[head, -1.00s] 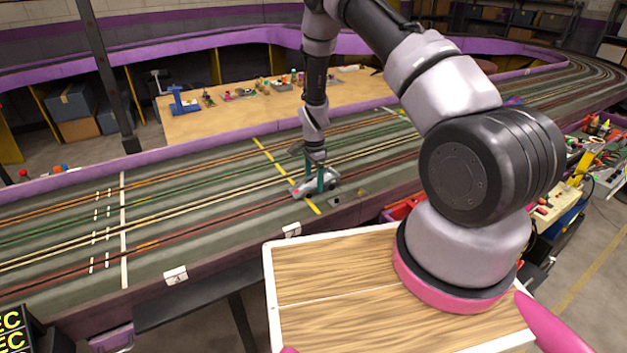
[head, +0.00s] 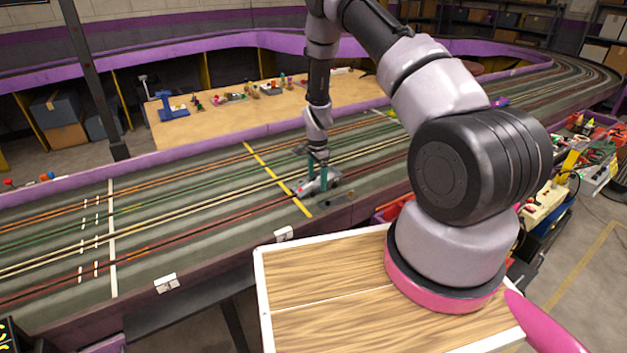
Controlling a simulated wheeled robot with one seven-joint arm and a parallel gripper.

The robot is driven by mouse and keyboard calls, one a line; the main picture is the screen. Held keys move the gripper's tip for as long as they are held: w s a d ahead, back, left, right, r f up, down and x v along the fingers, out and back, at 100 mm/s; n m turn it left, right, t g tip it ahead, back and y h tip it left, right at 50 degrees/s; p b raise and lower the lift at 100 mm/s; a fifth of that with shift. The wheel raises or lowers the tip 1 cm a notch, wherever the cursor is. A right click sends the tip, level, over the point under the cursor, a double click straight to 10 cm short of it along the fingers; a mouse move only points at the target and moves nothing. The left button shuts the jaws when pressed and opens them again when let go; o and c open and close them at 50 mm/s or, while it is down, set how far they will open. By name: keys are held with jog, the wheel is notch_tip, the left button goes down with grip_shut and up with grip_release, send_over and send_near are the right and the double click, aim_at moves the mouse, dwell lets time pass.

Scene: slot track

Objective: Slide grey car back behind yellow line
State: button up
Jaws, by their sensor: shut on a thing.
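The grey car (head: 331,184) sits on the track near its front edge, at the red-brown slot line. A small red patch shows at its left end. The yellow line (head: 265,167) runs across the lanes. The car is just right of the line, its left end very close to it; I cannot tell whether a small gap is there. My gripper (head: 316,179) points down from above, its teal fingers shut on the car's middle and hiding part of its body.
A white line (head: 112,240) crosses the track further left, with dashed marks beside it. A purple wall (head: 200,150) edges the track's far side. Small white tags (head: 166,283) sit on the near edge. The lanes left of the yellow line are clear.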

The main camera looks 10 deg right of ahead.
jog(key=shift+w+d, duration=0.1)
jog(key=shift+d, duration=0.2)
jog(key=o, duration=0.7)
jog(key=shift+o, duration=0.2)
notch_tip(320, 180, up, 12)
jog(key=f, duration=0.1)
notch_tip(320, 180, up, 15)
jog(key=n+t, duration=0.1)
jog(key=n, duration=0.1)
send_over(318, 176)
jog(key=s, duration=0.2)
jog(key=s+r+n+t+y, duration=0.1)
jog(key=s+r, duration=0.3)
jog(key=r, duration=0.3)
jog(key=s+r+n+t+y, duration=0.1)
jog(key=s+r, duration=0.3)
jog(key=r, duration=0.4)
jog(key=s+r+n+t, duration=0.1)
jog(key=s+r+n, duration=0.1)
jog(key=s+r, duration=0.2)
jog(key=s+d+r+n+t, duration=0.1)
jog(key=s+r+n, duration=0.1)
jog(key=s, duration=0.8)
jog(key=s+r+n+t, duration=0.2)
jog(key=s+r, duration=0.3)
jog(key=s, duration=0.2)
jog(key=shift+s+d+r, duration=0.15)
jog(key=shift+s+r, duration=0.15)
jog(key=shift+s, duration=0.1)
